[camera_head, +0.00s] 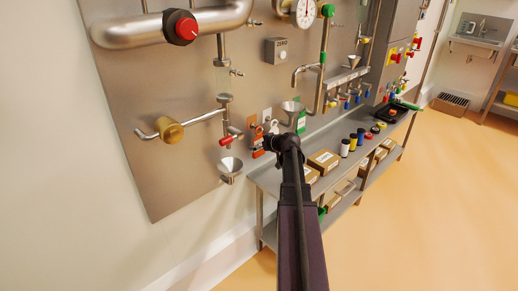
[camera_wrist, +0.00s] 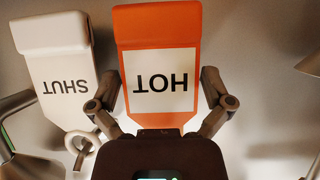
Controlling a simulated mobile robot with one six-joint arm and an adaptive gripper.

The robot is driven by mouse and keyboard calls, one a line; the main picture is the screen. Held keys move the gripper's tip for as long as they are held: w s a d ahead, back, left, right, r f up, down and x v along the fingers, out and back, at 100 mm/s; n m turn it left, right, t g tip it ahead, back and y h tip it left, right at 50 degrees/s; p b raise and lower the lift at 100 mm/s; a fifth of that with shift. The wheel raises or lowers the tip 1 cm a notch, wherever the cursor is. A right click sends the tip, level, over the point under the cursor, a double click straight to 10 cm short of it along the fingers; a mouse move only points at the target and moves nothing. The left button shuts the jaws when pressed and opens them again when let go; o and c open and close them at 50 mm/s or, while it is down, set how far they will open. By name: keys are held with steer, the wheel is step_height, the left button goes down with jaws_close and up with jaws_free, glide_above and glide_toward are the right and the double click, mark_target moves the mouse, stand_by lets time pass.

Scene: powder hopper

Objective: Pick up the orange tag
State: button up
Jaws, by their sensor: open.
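The orange tag (camera_wrist: 160,20) fills the middle of the wrist view. It carries a white label that reads "HOT", upside down in this view. My gripper (camera_wrist: 161,88) is open, with one finger on each side of the tag's lower part. I cannot tell whether either finger touches it. In the head view the orange tag (camera_head: 257,142) hangs on the steel panel, just left of my gripper (camera_head: 268,143). The tag's lower end in the wrist view is hidden behind the gripper body.
A white tag (camera_wrist: 58,65) reading "SHUT" hangs close on the left in the wrist view, with a metal ring below it. A green tag (camera_head: 301,118), a funnel (camera_head: 292,108) and a red-handled valve (camera_head: 227,140) are nearby. A steel bench (camera_head: 268,182) with boxes stands below.

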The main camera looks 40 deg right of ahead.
steer(key=c, duration=0.8)
steer(key=shift+o, duration=0.2)
steer(key=shift+r, duration=0.15)
steer(key=shift+r+p, duration=0.7)
steer(key=shift+p, duration=0.2)
steer(key=s+d, duration=0.1)
steer(key=s, duration=1.7)
steer(key=shift+d, duration=0.15)
steer(key=shift+f, duration=0.1)
steer(key=shift+r+p, duration=0.5)
steer(key=shift+r, duration=0.15)
steer(key=shift+s, duration=0.2)
steer(key=s, duration=0.7)
steer(key=shift+d, duration=0.3)
